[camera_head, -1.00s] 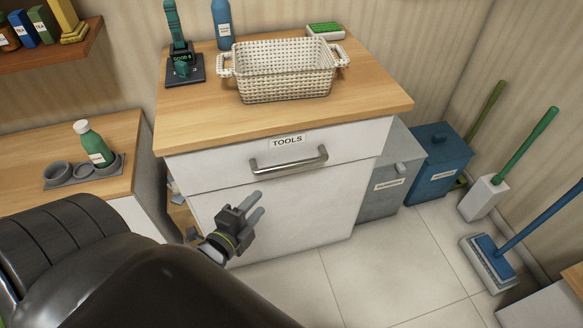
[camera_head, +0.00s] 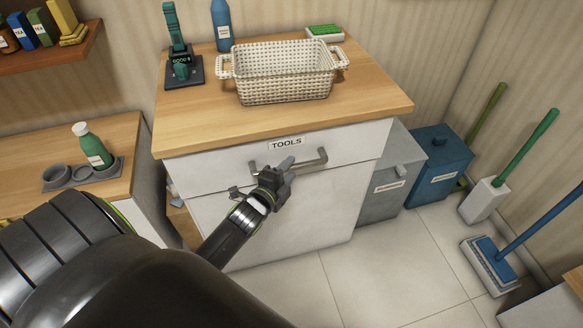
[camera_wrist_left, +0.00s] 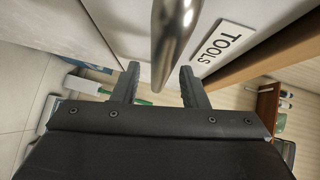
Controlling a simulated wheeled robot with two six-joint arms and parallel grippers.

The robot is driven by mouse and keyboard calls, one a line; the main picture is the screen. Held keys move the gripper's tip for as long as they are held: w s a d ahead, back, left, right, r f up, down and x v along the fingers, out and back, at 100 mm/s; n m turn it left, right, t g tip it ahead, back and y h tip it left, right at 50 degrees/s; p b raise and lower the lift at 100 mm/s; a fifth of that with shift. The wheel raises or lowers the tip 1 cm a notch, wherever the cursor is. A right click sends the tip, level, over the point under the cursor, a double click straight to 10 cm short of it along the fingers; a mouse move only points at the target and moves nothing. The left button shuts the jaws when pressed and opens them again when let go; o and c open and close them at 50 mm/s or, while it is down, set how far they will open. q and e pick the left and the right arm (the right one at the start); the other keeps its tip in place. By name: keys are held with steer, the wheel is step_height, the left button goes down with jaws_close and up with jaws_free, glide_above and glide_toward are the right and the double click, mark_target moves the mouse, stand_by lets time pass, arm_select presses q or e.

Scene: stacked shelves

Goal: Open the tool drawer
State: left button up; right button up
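The tool drawer (camera_head: 225,163) is a white front marked TOOLS under a wooden counter, and it is closed. Its metal bar handle (camera_head: 314,162) is partly hidden behind my left gripper (camera_head: 285,171). The drawer's TOOLS label also shows in the left wrist view (camera_wrist_left: 221,43). My right gripper is in neither view.
A wicker basket (camera_head: 285,88), a blue bottle (camera_head: 222,25) and a green tool on a black stand (camera_head: 184,75) are on the counter. Grey (camera_head: 392,172) and blue bins (camera_head: 440,165) stand right of the cabinet. Floor in front is clear.

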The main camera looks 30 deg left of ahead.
arm_select(q)
steer(key=shift+w+a+f, duration=0.1)
steer(key=shift+w+f, duration=0.05)
steer(key=shift+w, duration=0.8)
jaws_close()
